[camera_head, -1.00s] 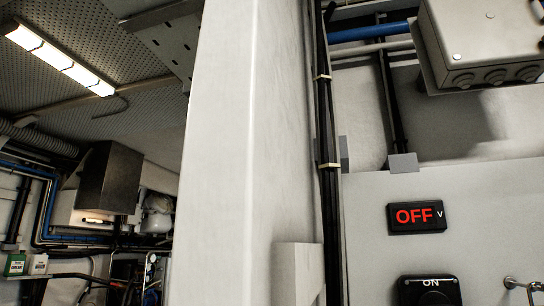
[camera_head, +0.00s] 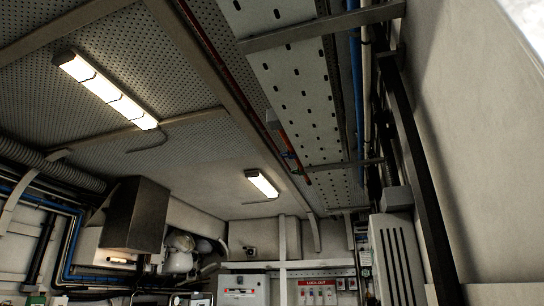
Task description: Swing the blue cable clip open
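No blue cable clip can be made out in this view. Blue pipes (camera_head: 356,85) run along the ceiling at the upper right, and a blue pipe (camera_head: 68,245) bends down the left wall. Neither of my grippers is in view.
A perforated cable tray (camera_head: 290,85) hangs under the ceiling beside lit lamps (camera_head: 105,90). A metal duct box (camera_head: 136,215) hangs at the left. A white cabinet (camera_head: 242,292) and a red-headed lock-out board (camera_head: 317,290) stand at the back. A pale wall (camera_head: 490,150) closes the right side.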

